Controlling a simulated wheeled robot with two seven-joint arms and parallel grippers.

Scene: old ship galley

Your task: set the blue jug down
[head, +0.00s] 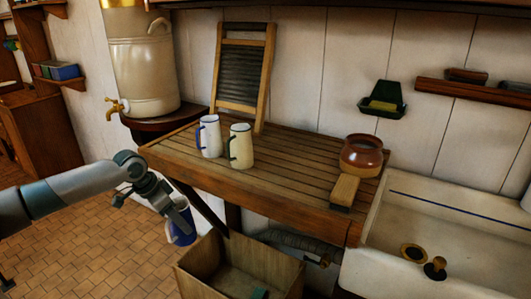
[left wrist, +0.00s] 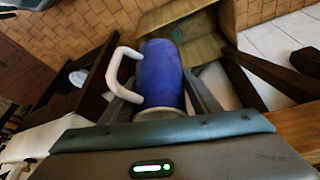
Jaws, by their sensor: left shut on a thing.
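The blue jug (left wrist: 162,77) has a white handle and a pale rim. It is between the fingers of my left gripper (left wrist: 165,100), which is shut on it. In the head view the blue jug (head: 181,228) hangs in my left gripper (head: 178,212), in front of the slatted wooden drainboard's left part and below its top, over the tiled floor. A white jug with a blue handle (head: 209,136) and a cream jug with a dark green handle (head: 240,147) stand upright on the drainboard (head: 290,195). My right gripper is not in view.
A brown pot (head: 361,156) and a wooden block (head: 344,191) stand at the drainboard's right end, beside the white sink (head: 450,235). A washboard (head: 243,75) leans at the back. An open wooden crate (head: 205,278) sits below. The drainboard's middle is clear.

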